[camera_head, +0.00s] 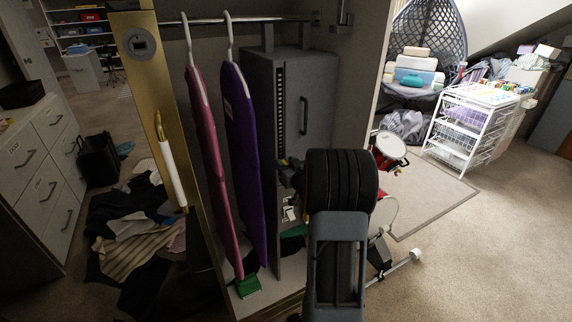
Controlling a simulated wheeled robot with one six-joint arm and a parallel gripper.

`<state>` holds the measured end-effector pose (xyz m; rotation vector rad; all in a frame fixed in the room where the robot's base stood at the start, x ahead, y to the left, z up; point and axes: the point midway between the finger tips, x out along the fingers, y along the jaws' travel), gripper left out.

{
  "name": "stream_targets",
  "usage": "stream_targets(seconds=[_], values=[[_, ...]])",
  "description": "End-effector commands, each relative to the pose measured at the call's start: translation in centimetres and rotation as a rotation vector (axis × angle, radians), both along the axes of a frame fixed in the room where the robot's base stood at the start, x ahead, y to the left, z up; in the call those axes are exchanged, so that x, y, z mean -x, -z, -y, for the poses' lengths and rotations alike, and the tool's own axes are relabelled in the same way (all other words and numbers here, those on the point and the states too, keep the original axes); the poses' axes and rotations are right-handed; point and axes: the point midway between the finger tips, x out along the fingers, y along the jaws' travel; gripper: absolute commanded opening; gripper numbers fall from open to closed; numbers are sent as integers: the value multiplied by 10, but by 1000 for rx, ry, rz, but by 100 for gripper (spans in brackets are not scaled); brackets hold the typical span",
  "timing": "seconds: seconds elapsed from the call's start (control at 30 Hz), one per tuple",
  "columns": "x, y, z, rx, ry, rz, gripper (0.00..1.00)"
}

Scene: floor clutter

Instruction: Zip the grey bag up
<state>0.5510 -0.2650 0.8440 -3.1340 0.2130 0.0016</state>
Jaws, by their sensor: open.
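The only large grey thing that could be the grey bag is a boxy grey body (310,90) inside the wardrobe, below the rail. Two dark straps or posts join its top to the rail. A dark toothed strip (280,103), perhaps the zip, runs down its left front, and a dark handle stands right of it. My arm covers its lower part. My gripper (284,164) shows small at the left of my arm, open, in front of or close to the lower bag. I cannot tell whether it touches the bag, and no zip pull is clear.
Pink (203,150) and purple (245,150) flat items hang left of the bag. A gold-edged wardrobe panel (143,60) stands farther left. Clothes (130,235) litter the left floor. A white-framed basket stand (470,130) and open carpet lie right.

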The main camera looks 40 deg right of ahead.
Motion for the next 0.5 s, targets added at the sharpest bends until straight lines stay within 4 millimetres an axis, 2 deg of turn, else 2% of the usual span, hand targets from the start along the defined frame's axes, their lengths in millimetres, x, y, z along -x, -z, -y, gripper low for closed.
stream_targets(seconds=[0.4,0.5], values=[[-5,0,1,0,0,1,40],[-5,0,1,0,0,1,31]])
